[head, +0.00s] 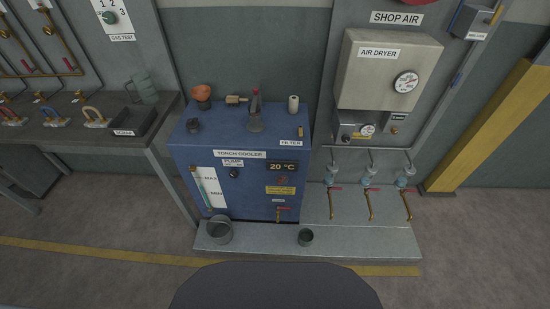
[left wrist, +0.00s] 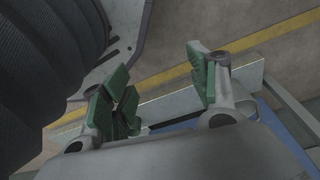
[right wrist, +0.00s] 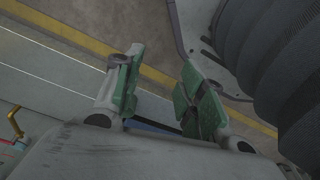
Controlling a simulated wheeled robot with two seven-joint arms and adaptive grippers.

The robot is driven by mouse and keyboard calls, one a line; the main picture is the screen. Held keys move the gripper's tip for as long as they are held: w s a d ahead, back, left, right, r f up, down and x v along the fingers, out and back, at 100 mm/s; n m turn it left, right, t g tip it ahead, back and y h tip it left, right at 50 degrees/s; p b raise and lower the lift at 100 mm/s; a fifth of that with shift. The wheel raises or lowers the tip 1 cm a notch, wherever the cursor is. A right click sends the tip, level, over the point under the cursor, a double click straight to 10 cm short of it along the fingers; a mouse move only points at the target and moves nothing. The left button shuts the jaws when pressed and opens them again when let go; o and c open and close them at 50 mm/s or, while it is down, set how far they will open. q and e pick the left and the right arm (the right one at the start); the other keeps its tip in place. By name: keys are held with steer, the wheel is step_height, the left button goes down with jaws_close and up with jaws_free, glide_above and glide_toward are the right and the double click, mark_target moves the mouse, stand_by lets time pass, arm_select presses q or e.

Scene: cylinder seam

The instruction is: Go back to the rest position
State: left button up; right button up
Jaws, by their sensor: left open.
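My left gripper (left wrist: 165,90) shows in the left wrist view with its green-padded fingers spread apart and nothing between them. My right gripper (right wrist: 158,92) shows in the right wrist view with its green-padded fingers apart and nothing between them. Neither gripper shows in the head view. The blue torch cooler (head: 240,185) stands in the middle of the head view, with an orange cup, a dark cap, a funnel and a white roll on top.
A workbench (head: 75,133) with a jug (head: 146,88) is at left. The shop air panel (head: 388,70) is at right. Open floor (head: 90,210) lies in front.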

arm_select(q)
steer(key=s+a+r+p, duration=0.1)
steer(key=s+a+p, duration=0.1)
steer(key=s+p, duration=0.4)
steer(key=s+a+r+p, duration=0.2)
steer(key=s+p, duration=0.4)
steer(key=s, duration=0.2)
steer(key=shift+s+a+g+p, duration=0.35)
steer(key=shift+a+g, duration=0.05)
arm_select(e)
steer(key=s+d+r, duration=0.1)
steer(key=s+d, duration=0.1)
steer(key=s, duration=0.5)
steer(key=s+d+r, duration=0.2)
steer(key=s, duration=0.5)
steer(key=shift+s+d+g, duration=0.4)
arm_select(q)
steer(key=shift+f, duration=0.1)
arm_select(e)
steer(key=shift+f, duration=0.1)
